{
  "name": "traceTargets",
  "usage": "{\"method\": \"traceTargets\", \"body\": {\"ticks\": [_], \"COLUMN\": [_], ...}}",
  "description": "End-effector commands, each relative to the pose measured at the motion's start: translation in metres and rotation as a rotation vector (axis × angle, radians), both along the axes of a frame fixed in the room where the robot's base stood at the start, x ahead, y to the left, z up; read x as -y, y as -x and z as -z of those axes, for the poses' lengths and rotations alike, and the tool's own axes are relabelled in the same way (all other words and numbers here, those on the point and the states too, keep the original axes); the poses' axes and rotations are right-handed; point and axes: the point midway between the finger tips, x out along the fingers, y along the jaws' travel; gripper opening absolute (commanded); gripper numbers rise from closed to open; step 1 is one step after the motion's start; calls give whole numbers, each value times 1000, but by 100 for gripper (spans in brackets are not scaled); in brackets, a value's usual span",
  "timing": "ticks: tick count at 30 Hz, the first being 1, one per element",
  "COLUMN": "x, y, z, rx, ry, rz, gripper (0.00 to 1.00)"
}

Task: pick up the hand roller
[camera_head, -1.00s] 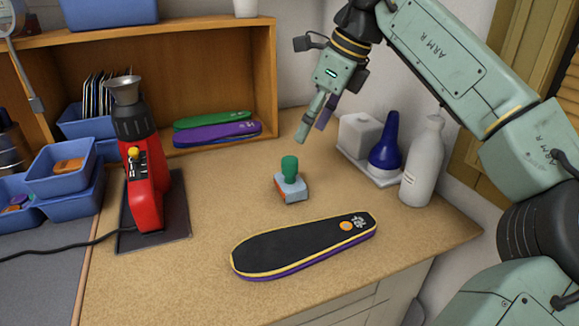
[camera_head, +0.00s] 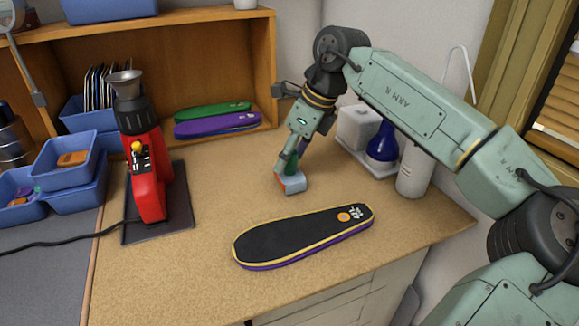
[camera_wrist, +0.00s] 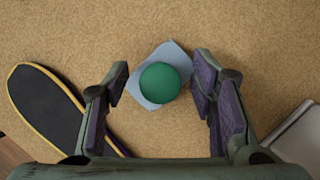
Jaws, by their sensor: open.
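The hand roller stands upright on the tan bench top, with a grey-blue body (camera_head: 291,182) and a green knob handle. In the wrist view its round green knob (camera_wrist: 160,82) lies over the pale blue body, between my two fingers and slightly ahead of them. My gripper (camera_head: 292,160) is lowered over the roller and partly hides the handle in the head view. In the wrist view my gripper (camera_wrist: 161,92) is open, with purple-padded fingers on either side of the knob. Gaps show between the pads and the knob.
A black insole (camera_head: 300,238) with yellow and purple edges lies in front of the roller. A red machine (camera_head: 148,170) stands at left. A white tray (camera_head: 372,168) with bottles is close on the right. Green and purple insoles (camera_head: 215,122) lie in the wooden shelf behind.

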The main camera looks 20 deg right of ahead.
Motion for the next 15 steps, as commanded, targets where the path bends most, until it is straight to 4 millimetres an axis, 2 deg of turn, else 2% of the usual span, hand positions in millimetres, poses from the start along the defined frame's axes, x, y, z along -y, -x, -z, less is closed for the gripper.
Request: {"method": "traceTargets", "body": {"ticks": [2,15], "x": [0,0], "y": [0,0], "z": [0,0], "rx": [0,0], "ry": [0,0], "rz": [0,0], "gripper": [52,23]}}
